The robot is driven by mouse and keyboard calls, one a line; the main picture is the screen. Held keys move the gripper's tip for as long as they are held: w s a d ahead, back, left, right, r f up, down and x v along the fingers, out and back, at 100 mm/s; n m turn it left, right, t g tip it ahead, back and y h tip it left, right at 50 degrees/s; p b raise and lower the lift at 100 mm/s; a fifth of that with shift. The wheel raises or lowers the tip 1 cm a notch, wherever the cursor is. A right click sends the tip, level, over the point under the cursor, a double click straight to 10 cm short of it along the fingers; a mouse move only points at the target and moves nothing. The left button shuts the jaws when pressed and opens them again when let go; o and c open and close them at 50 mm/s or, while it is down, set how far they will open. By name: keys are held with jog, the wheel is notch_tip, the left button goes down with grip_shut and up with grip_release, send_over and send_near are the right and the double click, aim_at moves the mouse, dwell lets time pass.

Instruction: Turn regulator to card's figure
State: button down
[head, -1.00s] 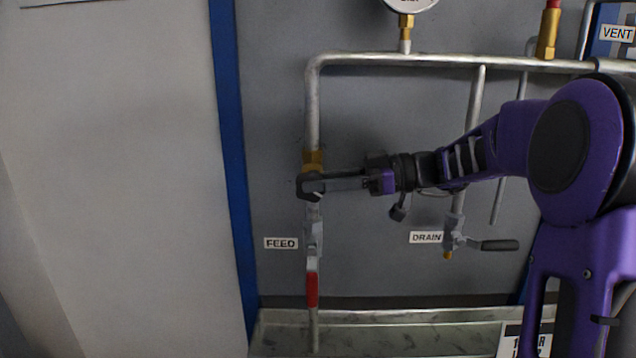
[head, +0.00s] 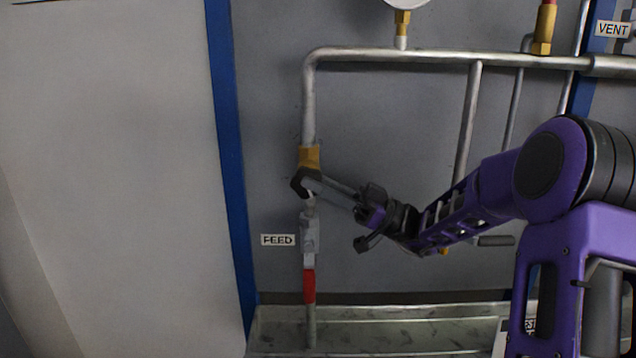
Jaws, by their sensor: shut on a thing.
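The regulator is a brass body (head: 309,157) on the vertical pipe at the left, above the FEED label (head: 278,240). Its dark knob lies just below the brass, mostly hidden by my fingers. My gripper (head: 306,182) is shut on the knob, reaching in from the lower right with the wrist tilted. The gauge (head: 405,2) at the top is cut off by the picture edge, so its reading is hidden. A white card (head: 500,340) at the lower right is mostly behind my arm, and its figure cannot be read.
The feed valve with a red handle (head: 309,287) hangs below the regulator. The drain handle (head: 495,241) is partly behind my arm. A horizontal pipe (head: 440,57) runs above. A metal tray (head: 400,330) lies below. The pale panel at left is clear.

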aim_at(317, 171)
dwell(0.3)
jog(key=c, duration=0.9)
grip_release()
jog(key=shift+c, duration=0.2)
notch_tip(317, 171, up, 10)
jog(key=shift+p, duration=0.7)
jog(key=shift+a, duration=0.1)
